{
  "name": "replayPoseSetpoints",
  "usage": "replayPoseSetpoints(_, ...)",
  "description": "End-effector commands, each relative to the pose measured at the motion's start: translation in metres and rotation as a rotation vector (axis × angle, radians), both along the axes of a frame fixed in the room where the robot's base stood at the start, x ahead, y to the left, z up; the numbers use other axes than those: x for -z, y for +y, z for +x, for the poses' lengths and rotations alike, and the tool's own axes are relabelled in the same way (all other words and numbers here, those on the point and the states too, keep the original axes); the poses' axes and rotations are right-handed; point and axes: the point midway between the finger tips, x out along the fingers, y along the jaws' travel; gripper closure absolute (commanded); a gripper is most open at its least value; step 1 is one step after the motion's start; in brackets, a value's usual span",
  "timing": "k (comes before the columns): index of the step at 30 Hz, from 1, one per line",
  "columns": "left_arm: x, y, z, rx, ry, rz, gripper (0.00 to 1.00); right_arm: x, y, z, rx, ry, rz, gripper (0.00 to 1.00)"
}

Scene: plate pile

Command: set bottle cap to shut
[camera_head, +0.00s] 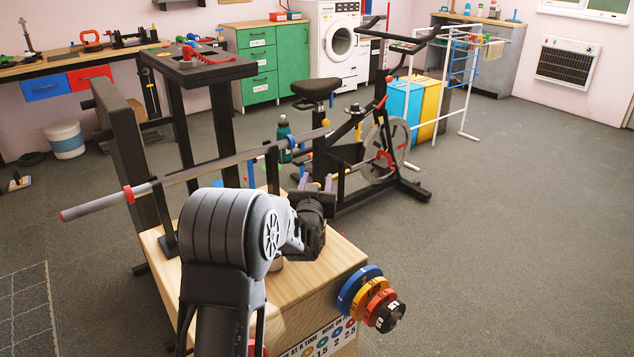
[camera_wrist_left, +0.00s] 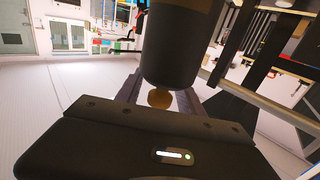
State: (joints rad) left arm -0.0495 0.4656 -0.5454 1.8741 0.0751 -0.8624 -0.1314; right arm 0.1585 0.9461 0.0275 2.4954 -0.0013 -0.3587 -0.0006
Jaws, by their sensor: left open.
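My right gripper is out of view.
A bench rack with a long bar (camera_head: 105,203) crosses left of and behind my left arm. A wooden box (camera_head: 335,262) is below it, with coloured weight plates (camera_head: 368,293) at its right. An exercise bike (camera_head: 345,155) stands behind. The floor at right is clear.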

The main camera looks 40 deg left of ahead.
Motion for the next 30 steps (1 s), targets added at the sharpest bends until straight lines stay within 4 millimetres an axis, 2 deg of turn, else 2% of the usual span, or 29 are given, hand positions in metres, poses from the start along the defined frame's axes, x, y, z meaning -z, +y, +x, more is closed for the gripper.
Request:
replayPoseSetpoints(8,-0.001,-0.006,-0.012,0.0,-0.002,-0.001,0.55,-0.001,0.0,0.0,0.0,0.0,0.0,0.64)
replayPoseSetpoints(15,-0.001,-0.025,-0.047,0.001,-0.001,-0.003,0.55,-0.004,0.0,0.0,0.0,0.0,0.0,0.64)
replayPoseSetpoints(20,-0.001,-0.034,-0.064,0.0,-0.001,-0.002,0.55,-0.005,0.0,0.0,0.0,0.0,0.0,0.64)
replayPoseSetpoints(30,0.0,-0.037,-0.069,0.0,0.0,0.0,0.55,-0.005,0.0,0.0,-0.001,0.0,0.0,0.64)
